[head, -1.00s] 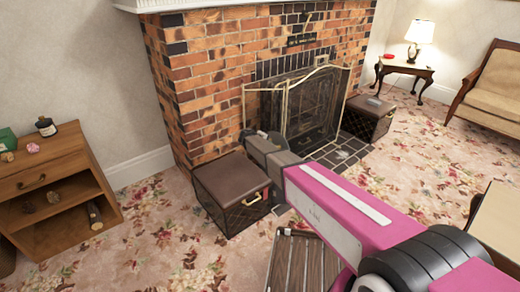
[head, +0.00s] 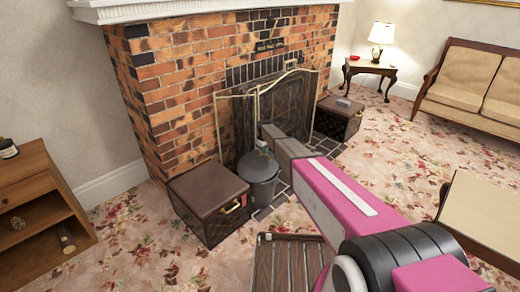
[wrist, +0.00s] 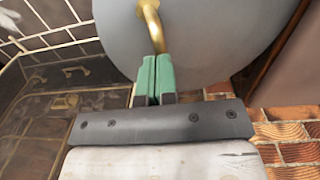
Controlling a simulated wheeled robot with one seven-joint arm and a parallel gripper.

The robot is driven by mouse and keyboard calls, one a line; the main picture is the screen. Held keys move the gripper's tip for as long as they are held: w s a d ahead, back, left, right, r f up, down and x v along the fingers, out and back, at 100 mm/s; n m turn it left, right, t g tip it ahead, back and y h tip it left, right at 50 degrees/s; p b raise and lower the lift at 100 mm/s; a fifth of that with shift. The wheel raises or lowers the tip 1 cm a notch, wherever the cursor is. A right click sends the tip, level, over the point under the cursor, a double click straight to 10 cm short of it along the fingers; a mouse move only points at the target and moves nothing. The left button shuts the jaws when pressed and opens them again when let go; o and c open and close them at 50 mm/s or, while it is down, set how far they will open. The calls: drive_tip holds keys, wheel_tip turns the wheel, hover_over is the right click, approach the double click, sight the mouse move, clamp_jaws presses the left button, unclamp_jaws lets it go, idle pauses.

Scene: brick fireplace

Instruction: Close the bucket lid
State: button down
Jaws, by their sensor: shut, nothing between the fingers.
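The dark grey bucket (head: 263,190) stands on the floor at the hearth, right of a brown box. Its grey lid (head: 257,166) lies over its top, partly behind my gripper; I cannot tell whether it sits fully flush. In the wrist view the lid (wrist: 215,40) is a large grey disc with a curved brass handle (wrist: 150,22). My gripper (wrist: 155,62) has its green fingers together, with nothing between them. Their tips are at the handle's lower end; whether they touch is unclear. In the head view my gripper (head: 260,146) is just above the lid.
The brown box (head: 208,200) stands close left of the bucket. A fireplace screen (head: 275,105) is behind it. A slatted wooden piece (head: 288,265) lies in front. A second box (head: 338,118) is at the hearth's right. Carpet is open at left front.

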sight(266, 158)
drive_tip(key=f, duration=0.1)
drive_tip(key=w+f+g, duration=0.1)
drive_tip(key=d+f+y, duration=0.1)
drive_tip(key=shift+w+d+f, duration=0.1)
drive_tip(key=shift+w+f, duration=0.15)
drive_tip(key=shift+w+d+f, duration=0.15)
drive_tip(key=shift+f, duration=0.35)
drive_tip(key=shift+w+d+f, duration=0.1)
drive_tip(key=shift+d+f, duration=0.05)
drive_tip(key=shift+f, duration=0.55)
wheel_tip(266, 158, up, 14)
drive_tip(key=w+d, duration=0.2)
drive_tip(key=s+d+r+m, duration=0.2)
drive_tip(key=s+d, duration=0.5)
drive_tip(key=s, duration=0.9)
drive_tip(key=s+d+r+m, duration=0.3)
drive_tip(key=s+d, duration=0.4)
drive_tip(key=s, duration=1)
drive_tip(key=s+d+r+m, duration=0.3)
drive_tip(key=s+d+m, duration=0.2)
drive_tip(key=s, duration=1.1)
drive_tip(key=d, duration=0.3)
drive_tip(key=shift+s+r+t+h, duration=0.25)
drive_tip(key=shift+s+t+h, duration=0.05)
